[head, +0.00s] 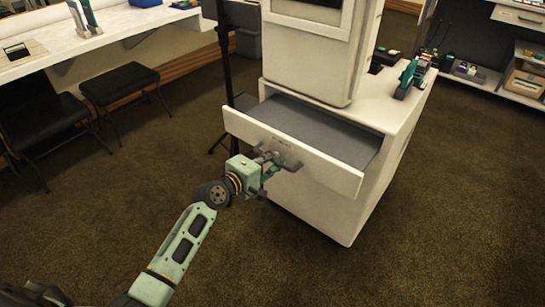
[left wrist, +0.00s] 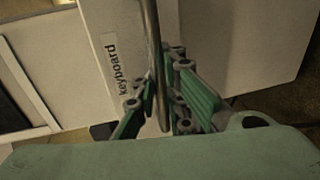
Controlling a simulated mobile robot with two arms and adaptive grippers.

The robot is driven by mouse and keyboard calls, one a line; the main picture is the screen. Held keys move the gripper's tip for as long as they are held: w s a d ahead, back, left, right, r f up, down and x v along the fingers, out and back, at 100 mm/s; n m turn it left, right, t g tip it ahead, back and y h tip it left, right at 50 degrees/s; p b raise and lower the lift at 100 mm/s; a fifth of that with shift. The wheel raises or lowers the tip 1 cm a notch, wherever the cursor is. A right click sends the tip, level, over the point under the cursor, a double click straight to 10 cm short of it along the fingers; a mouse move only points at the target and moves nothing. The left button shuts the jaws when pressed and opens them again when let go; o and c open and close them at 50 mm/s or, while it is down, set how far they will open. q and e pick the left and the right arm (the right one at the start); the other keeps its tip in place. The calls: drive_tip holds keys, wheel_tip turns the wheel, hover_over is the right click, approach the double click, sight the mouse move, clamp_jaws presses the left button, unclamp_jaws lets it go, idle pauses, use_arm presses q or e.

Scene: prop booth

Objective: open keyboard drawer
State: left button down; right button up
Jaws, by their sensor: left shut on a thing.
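The keyboard drawer (head: 335,178) is a white drawer in the white cabinet (head: 325,205). It stands well out from the cabinet, and its grey inside (head: 315,128) shows and looks empty. My left gripper (head: 275,162) is at the middle of the drawer front. In the left wrist view, the green fingers of the left gripper (left wrist: 166,92) are shut around the drawer's metal handle (left wrist: 153,35), a long bar. A label (left wrist: 112,62) reading "keyboard" is on the drawer front beside the bar. My right gripper is not in view.
A tall white housing (head: 312,45) stands on the cabinet, with small items behind it at the right. A black stool (head: 118,82) and a chair (head: 45,125) stand at the left by a counter. The carpet (head: 430,225) at the right is clear.

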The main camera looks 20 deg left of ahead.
use_arm(q)
drive_tip(key=c, duration=1.8)
unclamp_jaws()
drive_tip(key=shift+s, duration=0.1)
drive_tip(key=v, duration=1.1)
drive_tip(key=shift+s+a+r, duration=0.1)
drive_tip(key=shift+s, duration=0.3)
